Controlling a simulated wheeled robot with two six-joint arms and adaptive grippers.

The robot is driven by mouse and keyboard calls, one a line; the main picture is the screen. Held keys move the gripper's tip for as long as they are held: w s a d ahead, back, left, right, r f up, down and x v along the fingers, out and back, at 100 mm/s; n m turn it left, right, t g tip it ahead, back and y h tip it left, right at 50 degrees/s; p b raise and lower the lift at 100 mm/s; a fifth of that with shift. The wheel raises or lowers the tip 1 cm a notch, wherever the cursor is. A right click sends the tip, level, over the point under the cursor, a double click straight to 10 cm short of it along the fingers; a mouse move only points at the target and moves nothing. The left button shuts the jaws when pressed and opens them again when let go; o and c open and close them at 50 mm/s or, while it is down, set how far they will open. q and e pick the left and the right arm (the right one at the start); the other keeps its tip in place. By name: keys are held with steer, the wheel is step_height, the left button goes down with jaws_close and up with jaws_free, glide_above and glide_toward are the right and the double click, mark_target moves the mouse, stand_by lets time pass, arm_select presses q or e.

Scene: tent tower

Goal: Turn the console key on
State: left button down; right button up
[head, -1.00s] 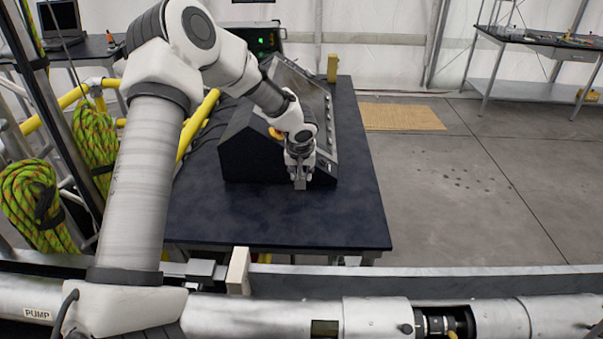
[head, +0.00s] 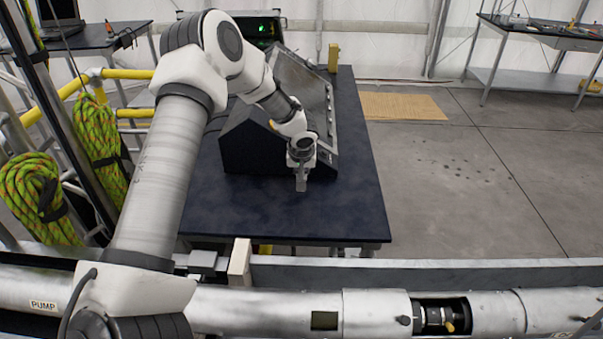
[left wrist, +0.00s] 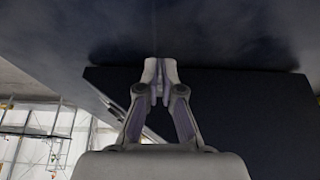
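The console (head: 250,150) is a dark box with a sloped grey panel (head: 300,78), standing on a dark blue table. My left arm covers part of its front and panel. I cannot make out the key in either view. My left gripper (head: 301,184) points down beside the console's near right end, over the table. In the left wrist view its fingertips (left wrist: 159,80) are together with nothing seen between them, and the console's dark side (left wrist: 240,120) lies behind them. My right gripper is not in view.
The bare table top (head: 290,215) is clear in front of the console. A small yellow block (head: 334,57) stands at the table's back edge. A silver pipe (head: 260,306) runs across the front. Green ropes (head: 40,200) hang at left; open floor lies at right.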

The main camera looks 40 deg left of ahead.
arm_select(q)
steer(key=shift+w+d+f+m+g+y+b, duration=0.2)
steer(key=shift+f+m+g+y+b, duration=0.15)
steer(key=shift+g+y+b, duration=0.7)
steer(key=y+b, duration=0.1)
steer(key=b, duration=0.1)
steer(key=g+y+b, duration=0.1)
steer(key=shift+w+d+f+m+b, duration=0.15)
steer(key=shift+w+d+m+b, duration=0.1)
steer(key=shift+b, duration=0.1)
steer(key=g+y+b, duration=0.1)
steer(key=y+b, duration=0.1)
steer(key=m+g+y+b, duration=0.1)
steer(key=y, duration=0.1)
steer(key=shift+w+d+f+g+b, duration=0.2)
steer(key=shift+f+g+b, duration=0.1)
steer(key=shift+g, duration=0.05)
steer(key=y+b, duration=0.1)
steer(key=m+g+y+b, duration=0.1)
steer(key=b, duration=0.1)
steer(key=shift+w+f+g+y, duration=0.1)
steer(key=shift+f+g+y, duration=0.1)
steer(key=shift+g+y, duration=0.15)
steer(key=shift+m+g+y+b, duration=0.35)
steer(key=shift+m+y+b, duration=0.05)
steer(key=shift+y+b, duration=0.6)
steer(key=shift+r, duration=0.1)
